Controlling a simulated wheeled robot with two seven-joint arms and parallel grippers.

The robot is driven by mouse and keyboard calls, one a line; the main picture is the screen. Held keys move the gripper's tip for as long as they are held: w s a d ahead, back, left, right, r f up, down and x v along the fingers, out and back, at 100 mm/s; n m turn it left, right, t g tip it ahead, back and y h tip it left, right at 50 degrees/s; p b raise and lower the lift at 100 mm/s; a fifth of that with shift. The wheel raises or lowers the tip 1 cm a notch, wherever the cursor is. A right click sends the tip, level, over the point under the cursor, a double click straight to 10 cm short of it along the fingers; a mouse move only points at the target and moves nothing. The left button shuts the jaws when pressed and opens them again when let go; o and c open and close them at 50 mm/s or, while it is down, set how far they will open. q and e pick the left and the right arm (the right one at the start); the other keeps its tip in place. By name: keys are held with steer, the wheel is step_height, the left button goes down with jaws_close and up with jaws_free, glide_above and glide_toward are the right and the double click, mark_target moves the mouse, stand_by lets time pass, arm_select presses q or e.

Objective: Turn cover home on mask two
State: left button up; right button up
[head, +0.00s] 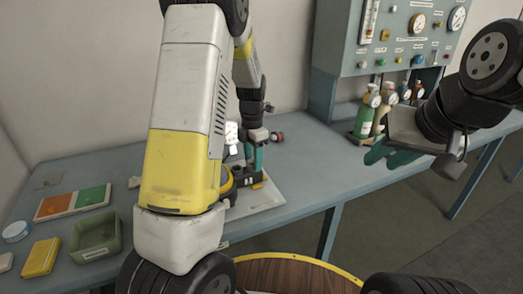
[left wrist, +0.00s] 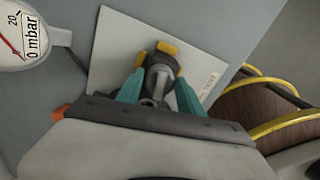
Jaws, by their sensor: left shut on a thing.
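My left gripper (left wrist: 160,92) has its teal fingers shut on a grey round part with yellow tabs, which I take to be the cover (left wrist: 162,60), above a white board (left wrist: 112,50). In the head view my left gripper (head: 254,158) points down at the bench, beside a yellow and black piece (head: 228,188) on the board. My arm hides much of this piece, and I cannot tell how the cover sits on the mask. My right gripper (head: 388,156) hangs over the bench's front edge at the right, with nothing visible in it; its finger gap is unclear.
A green tray (head: 96,238), a yellow box (head: 40,258) and an orange and green board (head: 73,202) lie at the left. Gas bottles (head: 366,115) stand under a gauge panel (head: 400,35) at the back right. A dial gauge (left wrist: 25,38) is near my left wrist.

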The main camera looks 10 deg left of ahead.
arm_select(q)
steer(key=shift+m, duration=1.2)
steer(key=m, duration=0.2)
steer(key=shift+m, duration=0.9)
steer(key=m, duration=0.3)
steer(key=shift+m, duration=0.4)
steer(key=o, duration=1.1)
steer(key=shift+c, duration=0.2)
